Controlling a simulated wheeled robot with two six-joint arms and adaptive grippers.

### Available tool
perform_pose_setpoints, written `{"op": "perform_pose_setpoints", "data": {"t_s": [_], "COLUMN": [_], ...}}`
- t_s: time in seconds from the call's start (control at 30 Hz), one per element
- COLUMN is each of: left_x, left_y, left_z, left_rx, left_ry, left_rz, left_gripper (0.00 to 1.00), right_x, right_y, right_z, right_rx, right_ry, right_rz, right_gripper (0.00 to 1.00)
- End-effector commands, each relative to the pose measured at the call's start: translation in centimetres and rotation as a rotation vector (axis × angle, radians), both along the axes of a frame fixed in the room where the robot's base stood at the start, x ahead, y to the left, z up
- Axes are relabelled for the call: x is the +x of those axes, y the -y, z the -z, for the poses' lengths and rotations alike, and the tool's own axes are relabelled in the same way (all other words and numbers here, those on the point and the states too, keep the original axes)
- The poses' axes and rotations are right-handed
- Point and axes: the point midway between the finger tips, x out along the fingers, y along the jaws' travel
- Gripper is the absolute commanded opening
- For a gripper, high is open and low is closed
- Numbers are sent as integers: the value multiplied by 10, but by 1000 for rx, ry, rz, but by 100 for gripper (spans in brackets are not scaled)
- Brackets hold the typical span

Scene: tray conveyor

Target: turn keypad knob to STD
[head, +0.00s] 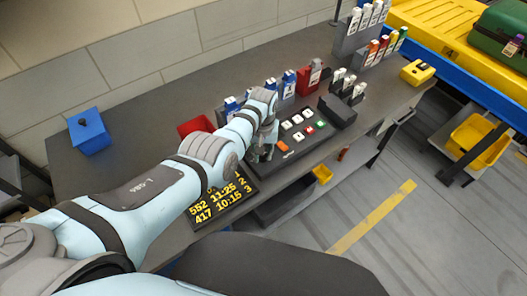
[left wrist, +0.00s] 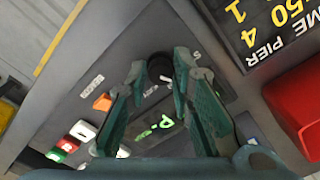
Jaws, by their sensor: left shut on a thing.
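The keypad (head: 291,147) is a dark panel on the grey counter, with white, orange, green and red buttons. My left gripper (head: 262,153) reaches down over its left end. In the left wrist view, the round black knob (left wrist: 160,68) sits between the fingertips of my left gripper (left wrist: 159,72), which is shut on it. White lettering beside the knob is partly covered by the fingers, and I cannot read which mark the knob points to. A small display (left wrist: 155,128) with green characters shows between the fingers. The knob is hidden in the head view. My right gripper is not in view.
A black board (head: 222,198) with yellow numbers lies left of the keypad. A red bin (head: 196,126), a blue box (head: 89,131) and several tag holders stand behind. The counter's left part is mostly clear.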

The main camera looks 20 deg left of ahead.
Motion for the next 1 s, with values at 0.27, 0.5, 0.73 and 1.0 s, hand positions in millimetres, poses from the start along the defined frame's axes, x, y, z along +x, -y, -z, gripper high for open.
{"op": "perform_pose_setpoints", "data": {"t_s": [0.27, 0.5, 0.73, 1.0], "left_x": [-4, -5, -5, -5], "left_y": [0, 0, 0, 0], "left_z": [4, 4, 5, 5], "left_rx": [0, 1, 2, 1], "left_ry": [-12, -13, -14, -15], "left_rz": [-207, -312, -350, -353], "left_gripper": [0, 0, 0, 0], "right_x": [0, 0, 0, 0], "right_y": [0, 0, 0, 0], "right_z": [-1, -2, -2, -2], "right_rx": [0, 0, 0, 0], "right_ry": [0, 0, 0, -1], "right_rz": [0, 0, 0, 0], "right_gripper": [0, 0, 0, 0]}}
